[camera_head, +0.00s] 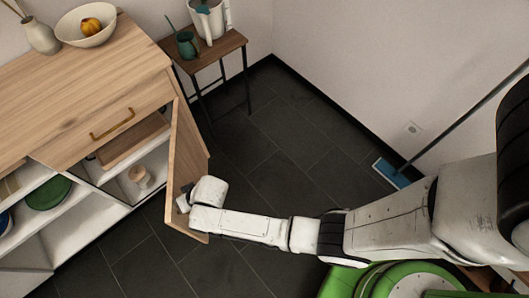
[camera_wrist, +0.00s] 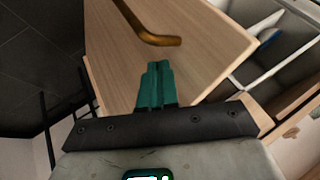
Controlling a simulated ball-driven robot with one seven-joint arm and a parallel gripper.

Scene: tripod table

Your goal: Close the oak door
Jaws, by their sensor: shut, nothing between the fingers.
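The oak door (camera_head: 186,155) stands open at the right end of the oak cabinet (camera_head: 95,60), swung out from its front. In the wrist view the door (camera_wrist: 195,65) fills the middle, with a brass handle (camera_wrist: 152,32) on the face toward me. My gripper (camera_head: 182,204) is at the lower part of the door in the head view. Its teal fingers (camera_wrist: 156,68) are together and empty, pointing at the door face below the handle in the picture. Whether the fingertips touch the door cannot be told.
The cabinet's compartment holds a small wooden cup (camera_head: 141,176); a green plate (camera_head: 48,192) sits on a shelf at left. A side table (camera_head: 225,42) with a blender (camera_head: 209,18) stands behind. Dark tiled floor (camera_head: 265,130) is clear beyond my arm.

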